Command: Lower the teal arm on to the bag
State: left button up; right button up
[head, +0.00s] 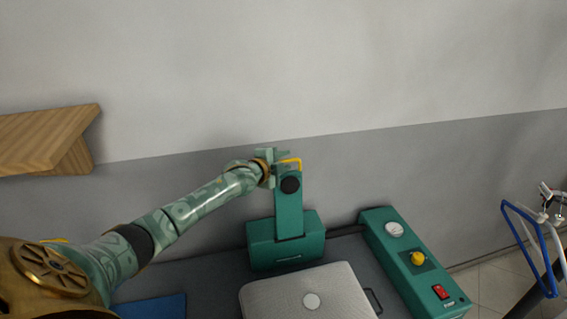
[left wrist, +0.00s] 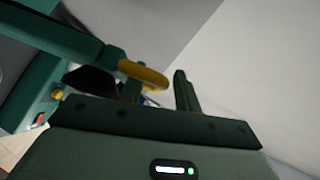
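The teal arm (head: 289,210) stands upright on a teal housing (head: 262,243), with a dark round knob near its top and a yellow handle (head: 291,161). A silver, rounded flat piece with a pale disc, which looks like the bag (head: 335,287), lies in front of it. My left gripper (head: 277,156) is at the top of the arm, beside the handle. In the left wrist view its fingers (left wrist: 157,92) are apart, and the yellow handle (left wrist: 145,73) reaches across one finger toward the gap. No firm grip shows. My right gripper is not in view.
A teal control box (head: 412,264) with a gauge, a yellow knob and a red switch stands right of the bag. A blue flat item (head: 155,307) lies at the front left. A wooden shelf (head: 45,140) is on the left wall. Blue and white hangers (head: 535,235) hang at the far right.

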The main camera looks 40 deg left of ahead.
pick_arm(q)
grip_shut()
jog(key=shift+s+d+r+p, duration=0.1)
jog(key=shift+s+d+p, duration=0.25)
jog(key=shift+d+p, duration=0.1)
jog(key=s+d+f+m+t+b, duration=0.2)
jog(key=s+d+m+t+b, duration=0.1)
jog(key=s+d, duration=0.7)
jog(key=shift+s+d+f+m+t+y, duration=0.15)
jog(key=shift+d+f+m+t+y, duration=0.2)
jog(key=shift+d, duration=1.1)
jog(key=shift+r, duration=0.1)
grip_release()
